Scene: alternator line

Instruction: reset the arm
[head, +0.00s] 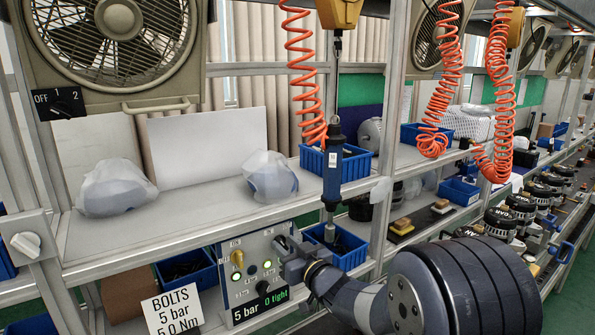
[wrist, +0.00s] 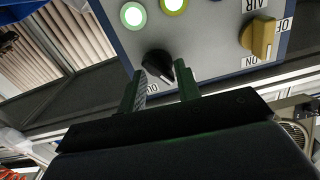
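The control panel (head: 241,284) is a grey box with a blue edge, on the lower shelf in the head view. My gripper (head: 288,249) is at the panel's right side. In the wrist view my gripper (wrist: 159,73) is open, its two fingers apart. The black knob (wrist: 157,64) shows between the fingertips; I cannot tell whether they touch it. The air handle (wrist: 262,38) is to the right there.
Two bagged parts (head: 115,190) lie on the upper shelf. A "BOLTS 5 bar 5.0 Nm" sign (head: 172,312) stands left of the panel. A metal post (head: 390,130) rises behind my arm.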

